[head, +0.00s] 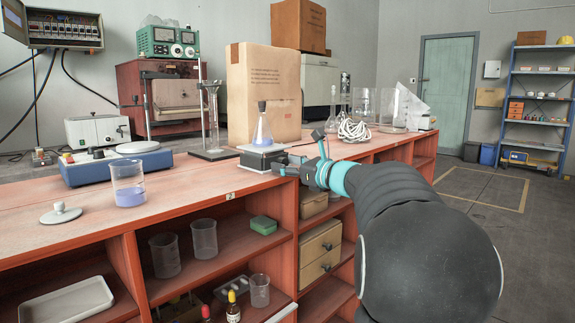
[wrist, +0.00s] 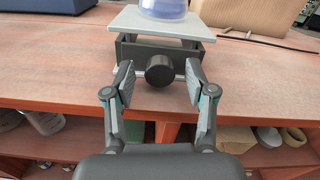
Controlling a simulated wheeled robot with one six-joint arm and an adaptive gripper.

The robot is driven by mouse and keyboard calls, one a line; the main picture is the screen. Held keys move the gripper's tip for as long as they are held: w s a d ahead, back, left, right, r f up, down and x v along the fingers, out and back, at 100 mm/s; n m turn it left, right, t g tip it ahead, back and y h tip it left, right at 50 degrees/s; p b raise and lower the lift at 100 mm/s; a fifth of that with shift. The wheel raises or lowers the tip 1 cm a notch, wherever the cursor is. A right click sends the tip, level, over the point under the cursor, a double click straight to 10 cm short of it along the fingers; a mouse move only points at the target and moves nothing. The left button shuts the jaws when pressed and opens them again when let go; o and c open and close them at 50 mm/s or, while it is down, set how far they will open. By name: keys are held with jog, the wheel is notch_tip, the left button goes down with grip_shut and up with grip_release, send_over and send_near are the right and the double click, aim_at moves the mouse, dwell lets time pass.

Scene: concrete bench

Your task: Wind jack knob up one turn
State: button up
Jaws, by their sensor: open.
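The jack (wrist: 125,47) stands on the bench with its light plate (wrist: 163,22) on top. Its round black knob (wrist: 160,70) faces me in the wrist view, between the two fingers of my gripper (wrist: 159,82). The fingers are open, with a gap on each side of the knob. In the head view the jack (head: 262,159) carries a stoppered flask (head: 262,133) with liquid in it. My gripper (head: 290,169) is at the jack's right front side there, and the knob is hidden.
A cardboard box (head: 268,84) stands behind the jack. A glass cylinder on a stand (head: 213,118) is to its left, and a beaker (head: 128,185) with bluish liquid is farther left. The bench's front edge runs below my gripper.

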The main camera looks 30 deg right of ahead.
grip_shut()
jog(key=shift+m, duration=2.4)
grip_release()
jog(key=shift+s, duration=0.1)
jog(key=v, duration=1.2)
